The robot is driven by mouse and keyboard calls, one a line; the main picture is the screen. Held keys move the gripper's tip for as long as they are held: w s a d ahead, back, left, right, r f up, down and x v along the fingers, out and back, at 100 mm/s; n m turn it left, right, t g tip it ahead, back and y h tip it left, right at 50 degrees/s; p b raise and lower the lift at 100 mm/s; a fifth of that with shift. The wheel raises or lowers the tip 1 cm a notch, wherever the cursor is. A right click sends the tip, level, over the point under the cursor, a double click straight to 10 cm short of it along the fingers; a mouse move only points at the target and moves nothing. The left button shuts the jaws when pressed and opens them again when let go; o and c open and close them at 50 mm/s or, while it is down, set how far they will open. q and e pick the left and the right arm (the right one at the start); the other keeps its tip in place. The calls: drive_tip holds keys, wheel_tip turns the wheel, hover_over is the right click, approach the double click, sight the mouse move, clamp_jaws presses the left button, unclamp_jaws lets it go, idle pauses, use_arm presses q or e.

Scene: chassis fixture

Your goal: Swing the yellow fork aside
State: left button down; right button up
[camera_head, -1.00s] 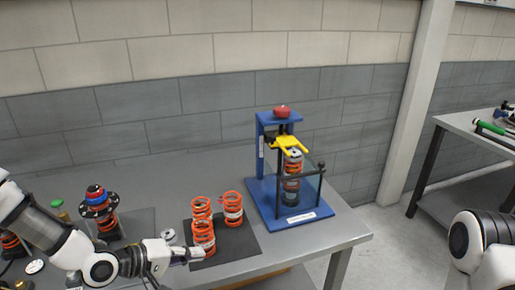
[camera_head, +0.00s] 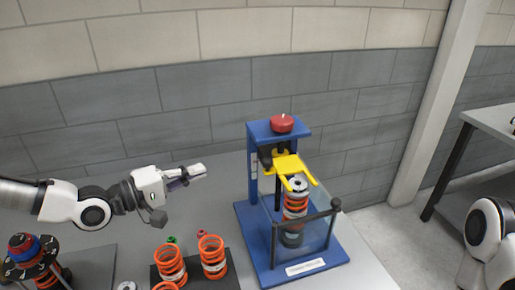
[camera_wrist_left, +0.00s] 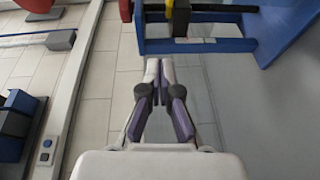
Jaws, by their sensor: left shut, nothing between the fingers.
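The yellow fork (camera_head: 291,168) sits on the blue press (camera_head: 257,190), below its red knob (camera_head: 282,123). Its prongs point toward the front right, over the top of an orange spring assembly (camera_head: 295,205) standing in the press. My left gripper (camera_head: 203,170) is shut and empty, raised to the left of the press and apart from the fork. In the left wrist view, the shut fingertips (camera_wrist_left: 158,66) lie just below the blue press frame (camera_wrist_left: 210,45). My right gripper is out of view; only part of my right arm shows at the right edge.
Orange springs (camera_head: 212,257) stand on a dark mat left of the press. A clear guard with dark posts (camera_head: 333,222) stands at the press's front. A dark fixture with a blue and red top (camera_head: 30,250) is at the lower left.

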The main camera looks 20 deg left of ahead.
use_arm(q)
drive_tip(key=w+d+p, duration=0.1)
drive_tip(key=w+d, duration=0.5)
drive_tip(key=d, duration=0.4)
drive_tip(key=shift+w+d, duration=0.25)
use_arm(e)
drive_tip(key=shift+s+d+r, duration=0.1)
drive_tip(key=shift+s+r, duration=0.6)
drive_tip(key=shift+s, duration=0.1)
